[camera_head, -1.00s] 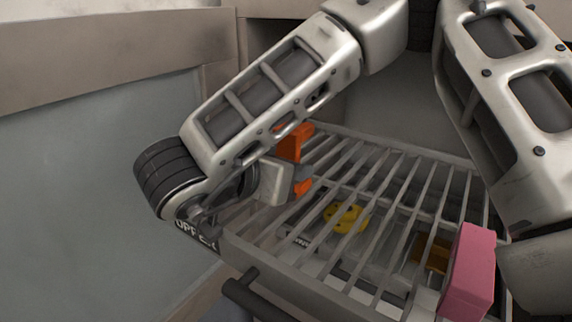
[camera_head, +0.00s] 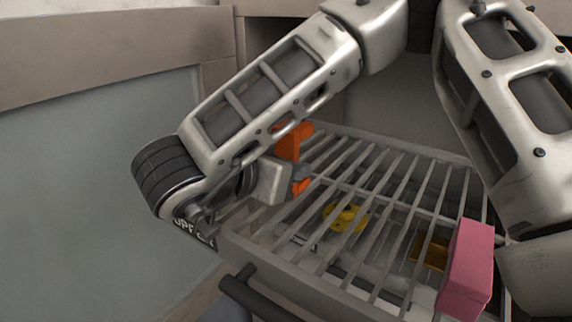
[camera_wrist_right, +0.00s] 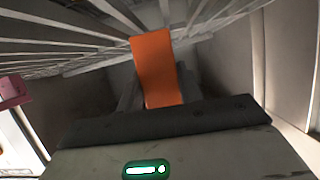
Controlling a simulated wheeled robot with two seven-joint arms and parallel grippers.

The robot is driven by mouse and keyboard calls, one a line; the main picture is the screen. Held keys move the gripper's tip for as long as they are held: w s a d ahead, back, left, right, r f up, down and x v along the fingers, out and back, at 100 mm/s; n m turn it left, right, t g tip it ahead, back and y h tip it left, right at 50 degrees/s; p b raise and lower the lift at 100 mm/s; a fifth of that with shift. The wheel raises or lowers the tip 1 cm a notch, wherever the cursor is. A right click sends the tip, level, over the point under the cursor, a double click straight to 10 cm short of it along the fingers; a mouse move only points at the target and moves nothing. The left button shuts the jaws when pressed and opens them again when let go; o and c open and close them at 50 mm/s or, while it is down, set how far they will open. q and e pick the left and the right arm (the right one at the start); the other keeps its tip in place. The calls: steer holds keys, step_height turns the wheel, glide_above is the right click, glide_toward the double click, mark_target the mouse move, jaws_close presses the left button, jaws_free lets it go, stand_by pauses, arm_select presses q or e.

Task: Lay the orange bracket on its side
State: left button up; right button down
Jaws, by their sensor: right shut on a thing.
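The orange bracket (camera_head: 291,144) stands upright on or just above the slatted rack (camera_head: 262,262), near its left side; whether its foot touches the slats is hidden. My right gripper (camera_head: 300,177) is shut on the bracket, its dark fingertips around the lower part. My forearm and wrist cover some of the bracket's left side. In the right wrist view the bracket (camera_wrist_right: 154,68) extends straight out from the dark front of the gripper, with slats behind it. My left gripper is not in view.
A pink block (camera_head: 468,268) stands at the rack's right front. A yellow round piece (camera_head: 345,217) and a brown-orange piece (camera_head: 430,251) show among the slats. A dark handle bar (camera_head: 262,300) is at the front. Mid-rack slats are mostly clear.

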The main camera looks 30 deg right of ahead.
steer(key=shift+s+f+b, duration=0.15)
steer(key=shift+s+f, duration=0.05)
steer(key=shift+f, duration=0.4)
steer(key=shift+s+f+b, duration=0.15)
steer(key=shift+f, duration=0.4)
steer(key=c, duration=0.8)
jaws_free()
steer(key=shift+c, duration=0.2)
steer(key=shift+n, duration=0.3)
steer(key=a, duration=0.1)
steer(key=a+r, duration=0.1)
steer(key=a, duration=0.1)
steer(key=shift+s+a+r+b, duration=0.1)
steer(key=shift+a+r+b, duration=0.1)
steer(key=shift+b, duration=0.1)
steer(key=d+r+v, duration=0.1)
steer(key=r+v, duration=0.1)
steer(key=v, duration=1.1)
steer(key=shift+s+m, duration=0.15)
steer(key=shift+m, duration=0.25)
steer(key=shift+a, duration=0.1)
